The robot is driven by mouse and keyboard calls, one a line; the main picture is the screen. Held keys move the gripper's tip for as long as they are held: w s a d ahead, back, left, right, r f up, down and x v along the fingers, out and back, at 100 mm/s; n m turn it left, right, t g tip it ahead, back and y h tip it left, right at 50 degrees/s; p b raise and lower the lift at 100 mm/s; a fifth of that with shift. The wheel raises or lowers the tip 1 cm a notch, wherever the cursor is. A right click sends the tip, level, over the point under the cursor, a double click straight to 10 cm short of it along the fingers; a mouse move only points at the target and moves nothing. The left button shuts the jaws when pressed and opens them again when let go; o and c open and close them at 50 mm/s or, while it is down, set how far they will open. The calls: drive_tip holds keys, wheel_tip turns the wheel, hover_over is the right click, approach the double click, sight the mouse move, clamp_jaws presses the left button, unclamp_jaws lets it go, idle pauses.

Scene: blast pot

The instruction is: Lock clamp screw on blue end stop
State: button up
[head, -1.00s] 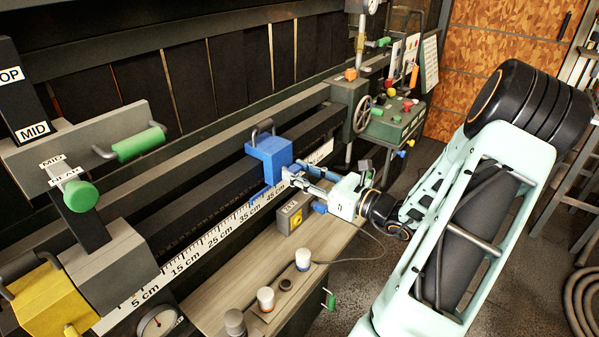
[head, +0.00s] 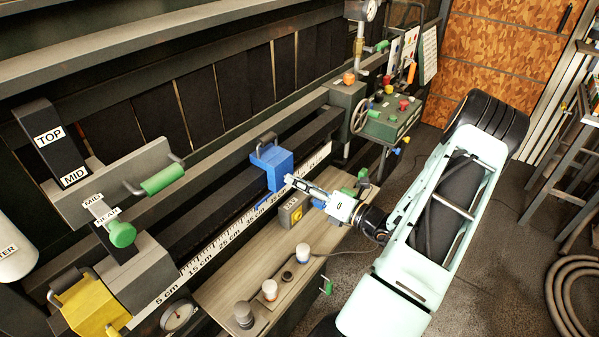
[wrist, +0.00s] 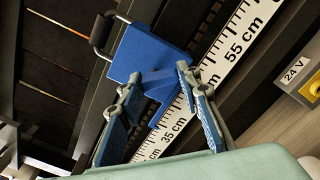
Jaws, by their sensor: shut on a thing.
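The blue end stop (head: 272,167) is a block with a dark loop handle on top. It sits on the dark rail above the centimetre scale (head: 228,238). In the wrist view the end stop (wrist: 150,52) fills the upper middle, with its handle at the upper left. My gripper (head: 289,180) is at the block's front right face. In the wrist view its two fingers (wrist: 160,76) are shut on a small blue part at the block's front, apparently the clamp screw (wrist: 161,86). The fingers and block hide most of the screw, so its turn cannot be read.
A yellow block (head: 92,306) and grey lever parts with green grips (head: 162,180) stand at left. A wooden shelf (head: 235,285) with several knobs and a 24 V box (head: 292,211) lies below the gripper. A green control panel (head: 390,122) stands behind right.

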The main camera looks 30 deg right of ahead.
drive_tip(key=shift+s+a+f+m+p, duration=0.1)
drive_tip(key=shift+m+p, duration=1.3)
drive_tip(key=shift+m, duration=0.75)
drive_tip(key=shift+a+m+p, duration=0.1)
drive_tip(key=shift+m+p, duration=1.3)
drive_tip(key=shift+m, duration=0.75)
drive_tip(key=o, duration=1.2)
drive_tip(key=shift+c, duration=0.2)
drive_tip(key=shift+s, duration=0.1)
drive_tip(key=v, duration=1.2)
